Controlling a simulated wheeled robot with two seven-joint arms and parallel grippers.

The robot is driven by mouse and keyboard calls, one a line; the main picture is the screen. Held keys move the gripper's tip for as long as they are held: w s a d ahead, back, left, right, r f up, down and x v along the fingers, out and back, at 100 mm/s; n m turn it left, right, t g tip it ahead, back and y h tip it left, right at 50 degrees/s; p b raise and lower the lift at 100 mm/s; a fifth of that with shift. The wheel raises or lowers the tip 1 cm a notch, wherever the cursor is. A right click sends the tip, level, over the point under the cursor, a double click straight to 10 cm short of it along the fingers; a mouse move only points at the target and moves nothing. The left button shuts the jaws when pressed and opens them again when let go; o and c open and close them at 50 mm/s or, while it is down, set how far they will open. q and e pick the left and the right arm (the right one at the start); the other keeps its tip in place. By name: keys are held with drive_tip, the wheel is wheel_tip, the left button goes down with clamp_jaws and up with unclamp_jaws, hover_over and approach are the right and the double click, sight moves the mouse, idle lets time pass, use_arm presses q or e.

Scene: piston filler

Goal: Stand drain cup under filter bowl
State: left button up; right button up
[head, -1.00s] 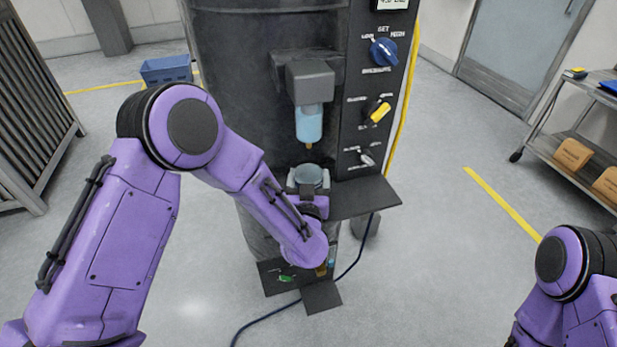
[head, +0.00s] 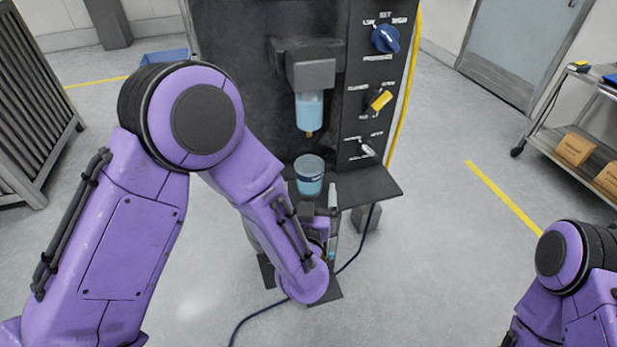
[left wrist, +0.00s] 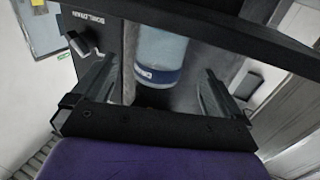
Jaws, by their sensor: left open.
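My left gripper (head: 316,207) is at the near side of the cup, low by the shelf, and open. In the left wrist view the cup (left wrist: 160,52) shows ahead of the open left gripper (left wrist: 160,88), with one finger towards each side and space beside it. My right gripper is out of view; only part of that arm shows.
The machine panel (head: 372,90) has a blue knob (head: 385,38), a yellow knob (head: 380,100) and a small lever (head: 367,150). The shelf (head: 368,187) extends to the right and is bare there. A dark cable (head: 262,312) lies on the floor. A cart (head: 575,150) stands far right.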

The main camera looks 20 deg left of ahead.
use_arm(q)
drive_tip(key=shift+v, duration=1.95)
idle(0.4)
